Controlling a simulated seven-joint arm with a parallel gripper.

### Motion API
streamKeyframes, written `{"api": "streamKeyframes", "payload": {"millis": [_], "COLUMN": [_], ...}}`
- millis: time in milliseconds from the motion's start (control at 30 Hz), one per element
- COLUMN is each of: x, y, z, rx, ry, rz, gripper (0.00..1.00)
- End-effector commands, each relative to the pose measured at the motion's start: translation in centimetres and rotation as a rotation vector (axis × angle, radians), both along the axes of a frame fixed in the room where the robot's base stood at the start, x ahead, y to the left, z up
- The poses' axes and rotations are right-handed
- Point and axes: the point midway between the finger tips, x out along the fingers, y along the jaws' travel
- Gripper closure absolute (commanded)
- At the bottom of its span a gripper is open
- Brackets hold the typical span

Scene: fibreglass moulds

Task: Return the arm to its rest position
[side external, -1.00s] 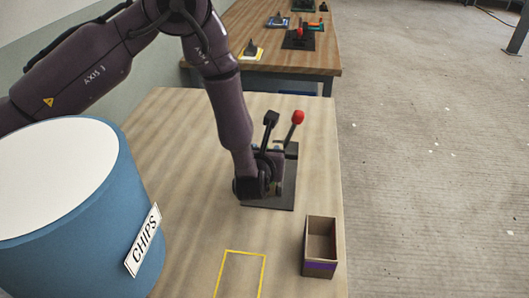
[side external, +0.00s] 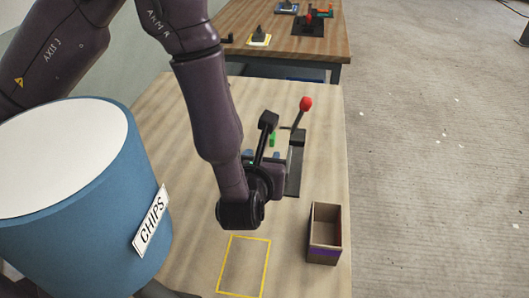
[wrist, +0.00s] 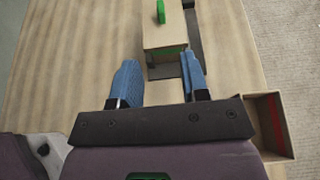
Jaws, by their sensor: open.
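My gripper (wrist: 160,76) has two blue fingers, spread apart with nothing held between them in the wrist view. In the side external view my gripper (side external: 264,156) is above the table, just left of a dark fixture (side external: 295,168). A lever with a red knob (side external: 306,104) rises at the fixture's far end. In the wrist view a pale wooden block (wrist: 165,34) with a green piece (wrist: 161,12) on top lies beyond the fingertips. My arm hides part of the fixture in the side external view.
An open box (side external: 324,250) stands at the table's right edge. A yellow outline (side external: 243,265) marks bare table in front. A large blue drum labelled CHIPS (side external: 85,200) stands at left. A second table (side external: 270,55) with several fixtures is behind.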

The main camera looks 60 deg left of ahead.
Motion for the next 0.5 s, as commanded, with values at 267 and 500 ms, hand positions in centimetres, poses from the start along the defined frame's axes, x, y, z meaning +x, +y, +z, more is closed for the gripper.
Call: {"api": "streamKeyframes", "payload": {"millis": [267, 500], "x": [-4.3, -8.0], "y": [3.0, 6.3], "z": [0.2, 5.1], "rx": [-0.142, -0.475], "ry": [0.040, -0.095], "rz": [0.338, 0.858], "gripper": [0.58, 0.58]}}
